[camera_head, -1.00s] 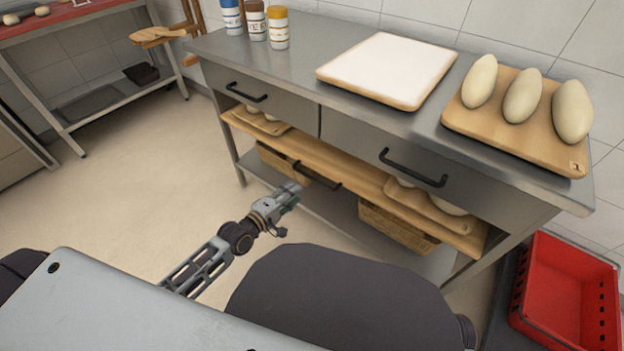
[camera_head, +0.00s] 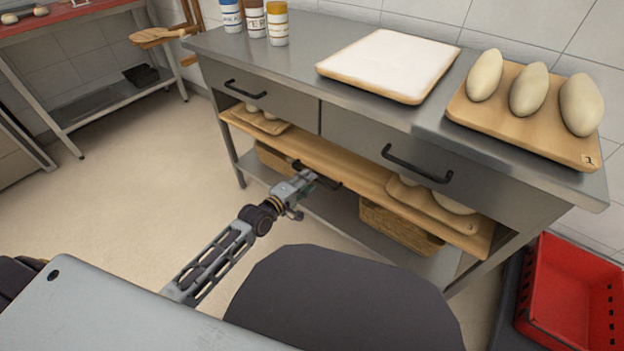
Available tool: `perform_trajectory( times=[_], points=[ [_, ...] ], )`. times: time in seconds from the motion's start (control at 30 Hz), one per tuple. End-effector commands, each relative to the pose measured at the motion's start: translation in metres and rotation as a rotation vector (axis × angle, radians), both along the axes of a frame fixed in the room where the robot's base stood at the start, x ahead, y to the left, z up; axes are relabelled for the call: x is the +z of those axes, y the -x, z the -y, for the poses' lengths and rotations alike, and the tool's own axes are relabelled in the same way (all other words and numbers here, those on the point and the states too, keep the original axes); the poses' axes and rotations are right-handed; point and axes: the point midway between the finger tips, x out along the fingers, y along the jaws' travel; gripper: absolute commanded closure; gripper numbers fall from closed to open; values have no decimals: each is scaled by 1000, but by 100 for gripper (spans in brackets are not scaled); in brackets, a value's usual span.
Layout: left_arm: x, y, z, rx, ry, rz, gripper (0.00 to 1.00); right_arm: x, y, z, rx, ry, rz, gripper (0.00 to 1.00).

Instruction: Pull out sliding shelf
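The wooden sliding shelf (camera_head: 355,186) runs under the two drawers of the steel table. Its front edge carries a dark bar handle (camera_head: 322,178). Boards with pale dough pieces rest on the shelf at its left and right ends. My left gripper (camera_head: 308,186) is at the left part of this handle, overlapping it in the picture. Its fingers are small and partly hidden, so I cannot tell whether they are open or closed on the handle. My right gripper is not in view.
Drawer handles (camera_head: 417,164) stick out above the shelf. Wicker baskets (camera_head: 400,226) stand on the lower rack. A board with dough loaves (camera_head: 525,128) lies on the tabletop. A red crate (camera_head: 570,300) stands at the right. The floor at left is clear.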

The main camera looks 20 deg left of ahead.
Motion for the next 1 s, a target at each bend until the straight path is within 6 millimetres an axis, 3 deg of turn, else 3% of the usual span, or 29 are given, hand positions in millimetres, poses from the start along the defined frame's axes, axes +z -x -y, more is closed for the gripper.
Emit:
perform_trajectory(
  times=[0.4, 0.9, 1.0],
  points=[
    [-7, -28, 10, 0, 1, 1, 66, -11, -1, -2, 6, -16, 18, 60],
    [-7, -35, 13, -1, 0, 0, 66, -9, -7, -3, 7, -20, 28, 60],
    [-7, -34, 13, -1, 0, 0, 77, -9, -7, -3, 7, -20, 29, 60]
  ],
)
